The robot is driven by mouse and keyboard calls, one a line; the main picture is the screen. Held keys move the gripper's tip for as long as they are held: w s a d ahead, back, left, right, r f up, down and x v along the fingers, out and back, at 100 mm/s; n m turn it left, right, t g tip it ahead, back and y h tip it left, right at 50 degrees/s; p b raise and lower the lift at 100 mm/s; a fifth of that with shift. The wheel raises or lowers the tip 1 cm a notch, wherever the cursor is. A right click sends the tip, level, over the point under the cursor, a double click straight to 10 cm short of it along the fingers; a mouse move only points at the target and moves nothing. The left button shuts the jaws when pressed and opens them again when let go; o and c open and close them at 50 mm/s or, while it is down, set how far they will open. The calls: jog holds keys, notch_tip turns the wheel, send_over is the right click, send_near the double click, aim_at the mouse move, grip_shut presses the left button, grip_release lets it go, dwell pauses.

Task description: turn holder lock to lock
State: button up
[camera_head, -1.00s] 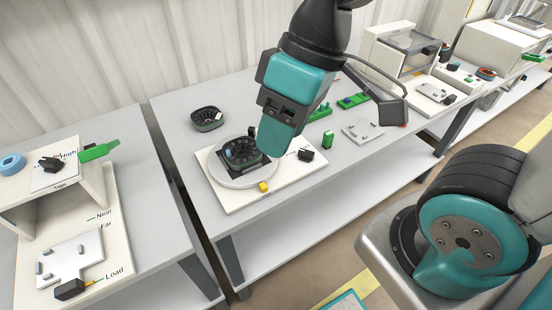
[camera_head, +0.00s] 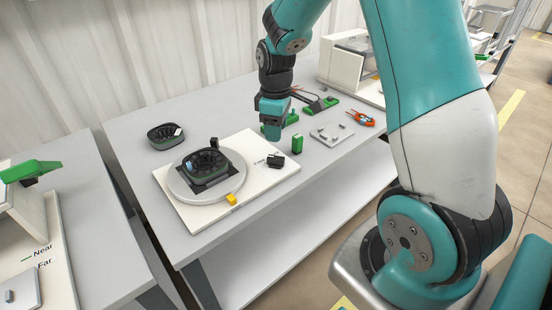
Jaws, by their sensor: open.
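The holder lock appears to be the small black knob (camera_head: 276,160) on the right part of the white board (camera_head: 190,213). Printed lettering lies beside it, partly too small to read. A round grey turntable (camera_head: 222,193) on the board carries a black and dark-green ring-shaped part (camera_head: 207,166). My gripper (camera_head: 271,136) points down, just above and behind the knob in the picture. It is open, though its finger gap is hard to see. It appears apart from the knob.
A yellow block (camera_head: 231,199) sits at the turntable's front edge. A green block (camera_head: 297,144) stands right of the knob, close to my gripper. A grey pegged plate (camera_head: 331,135) and a red-orange tool (camera_head: 362,119) lie farther right. A second ring part (camera_head: 165,137) lies back left.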

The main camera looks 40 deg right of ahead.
aim_at(276, 158)
notch_tip(276, 158, down, 10)
jog(key=shift+r+b, duration=0.2)
jog(key=shift+b, duration=0.25)
grip_shut()
